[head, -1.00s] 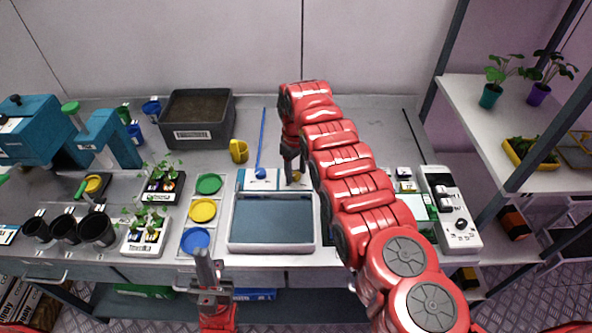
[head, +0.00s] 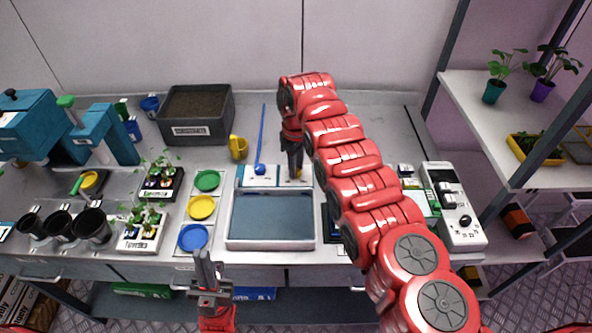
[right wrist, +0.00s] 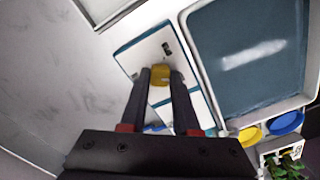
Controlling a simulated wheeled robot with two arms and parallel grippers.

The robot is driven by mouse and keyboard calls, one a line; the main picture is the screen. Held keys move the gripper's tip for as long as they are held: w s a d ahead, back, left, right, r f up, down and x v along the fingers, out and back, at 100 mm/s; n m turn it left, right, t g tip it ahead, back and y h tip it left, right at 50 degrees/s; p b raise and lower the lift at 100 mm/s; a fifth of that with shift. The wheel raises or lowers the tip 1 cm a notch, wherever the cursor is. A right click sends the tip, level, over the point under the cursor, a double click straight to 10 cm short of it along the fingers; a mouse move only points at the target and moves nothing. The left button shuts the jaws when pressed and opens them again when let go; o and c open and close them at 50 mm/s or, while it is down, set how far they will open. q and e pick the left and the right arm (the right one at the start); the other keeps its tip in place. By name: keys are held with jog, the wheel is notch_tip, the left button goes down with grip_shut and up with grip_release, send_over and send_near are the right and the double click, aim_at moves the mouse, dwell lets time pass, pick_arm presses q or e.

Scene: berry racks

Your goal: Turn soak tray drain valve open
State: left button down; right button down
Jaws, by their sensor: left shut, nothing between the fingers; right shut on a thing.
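The soak tray (head: 271,245) is a white-rimmed basin of grey-blue liquid at the middle of the bench, also seen in the right wrist view (right wrist: 222,118). White panels with blue edges lie along its far side. A small yellow valve knob (right wrist: 161,75) sits on one panel; my gripper mostly hides it in the head view. A blue ball-shaped handle (head: 260,169) sits on the other panel (head: 246,182). My right gripper (right wrist: 161,76) points down, shut on the yellow knob. My left gripper (head: 204,258) is shut and empty, in front of the bench.
A dark soil bin (head: 197,115) and a yellow cup (head: 238,148) stand behind the tray. Green, yellow and blue dishes (head: 194,238) and seedling pots line its left. A white device (head: 453,205) stands right. The back right bench is clear.

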jog(key=shift+f+n+b, duration=0.25)
jog(key=shift+n+b, duration=0.6)
jog(key=shift+n, duration=0.05)
jog(key=n, duration=0.1)
jog(key=n+b, duration=0.1)
jog(key=shift+r+n, duration=0.2)
jog(key=shift+n, duration=0.1)
jog(key=n, duration=0.5)
jog(key=shift+r+n, duration=0.1)
jog(key=shift+n, duration=0.2)
jog(key=n, duration=0.5)
jog(key=shift+n, duration=0.3)
jog(key=c, duration=0.6)
grip_release()
jog(key=shift+c, duration=0.2)
